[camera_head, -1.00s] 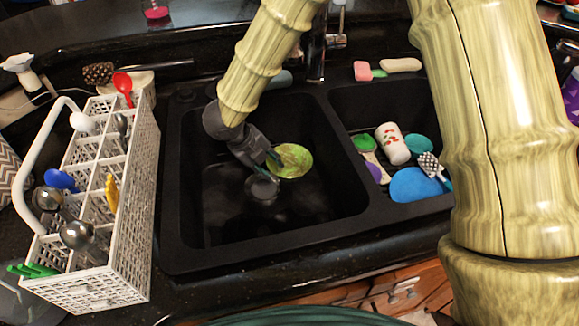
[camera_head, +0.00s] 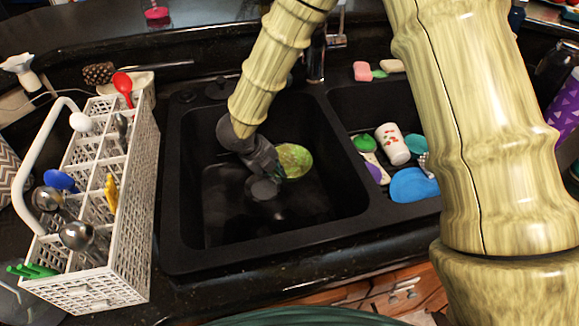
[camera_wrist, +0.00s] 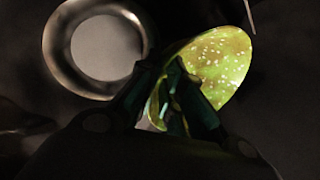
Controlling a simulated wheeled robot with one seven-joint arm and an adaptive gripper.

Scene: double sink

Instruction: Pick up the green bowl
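The green bowl (camera_head: 295,160) is speckled yellow-green and sits tilted in the left sink basin, near the drain. My gripper (camera_head: 272,168) is down in the basin at the bowl's left side and hides part of it. In the wrist view the bowl (camera_wrist: 225,65) shows behind and to the right of my fingers. My gripper (camera_wrist: 165,75) has its fingers drawn close together there, with a strip of the bowl's wall between them. The exact contact at the fingertips is dark and hard to see.
The round drain (camera_wrist: 105,47) lies beside my fingers. The basin walls (camera_head: 185,170) surround my gripper. The right basin holds a white cup (camera_head: 392,144), a blue dish (camera_head: 412,186) and other items. A white cutlery basket (camera_head: 130,235) stands left. The faucet (camera_head: 316,55) rises behind.

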